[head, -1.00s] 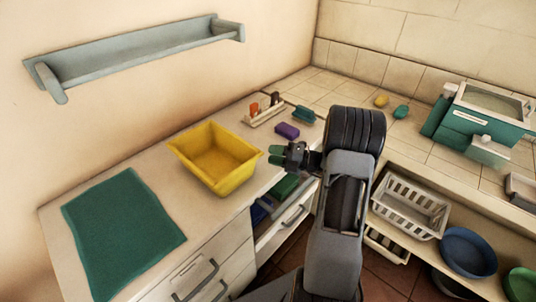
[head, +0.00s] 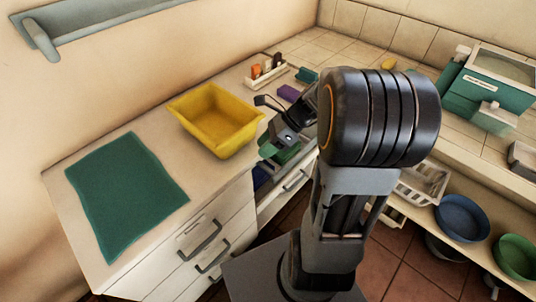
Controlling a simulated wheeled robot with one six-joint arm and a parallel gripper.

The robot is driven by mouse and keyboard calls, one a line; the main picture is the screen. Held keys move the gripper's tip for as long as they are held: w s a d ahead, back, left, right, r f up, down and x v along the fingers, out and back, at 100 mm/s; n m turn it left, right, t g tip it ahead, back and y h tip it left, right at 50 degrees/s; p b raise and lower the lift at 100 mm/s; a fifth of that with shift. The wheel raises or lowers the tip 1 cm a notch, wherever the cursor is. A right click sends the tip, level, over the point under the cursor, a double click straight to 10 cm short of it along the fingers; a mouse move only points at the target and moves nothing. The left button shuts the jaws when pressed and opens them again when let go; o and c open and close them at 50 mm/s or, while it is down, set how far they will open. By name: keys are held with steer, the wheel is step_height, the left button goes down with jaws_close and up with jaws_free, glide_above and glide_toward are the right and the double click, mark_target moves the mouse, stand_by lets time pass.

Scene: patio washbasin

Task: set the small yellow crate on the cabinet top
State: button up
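The small yellow crate (head: 216,135) stands upright and looks empty on the pale cabinet top (head: 165,135), behind and to the right of a green mat (head: 125,190). My gripper (head: 264,125) is just right of the crate, near its right rim. I cannot tell whether a finger touches the crate. My arm hides part of the tiled counter and the drawers behind it.
A white holder with small bottles (head: 268,72) and a purple block (head: 289,93) stand behind the crate. An open drawer (head: 285,190) juts out below my gripper. A wall shelf (head: 90,22) hangs at upper left. Blue (head: 462,218) and green (head: 518,256) bowls sit at right.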

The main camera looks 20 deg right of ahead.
steer(key=s+a+r+n+t+h, duration=0.1)
steer(key=s+r+n+h, duration=0.1)
steer(key=n, duration=0.9)
steer(key=s+a+r+n+t+h, duration=0.1)
steer(key=s+n+h, duration=0.4)
steer(key=n, duration=0.7)
steer(key=shift+a+r+t+h, duration=0.4)
steer(key=shift+a+t+h, duration=0.15)
steer(key=shift+h, duration=0.65)
steer(key=shift+a, duration=0.1)
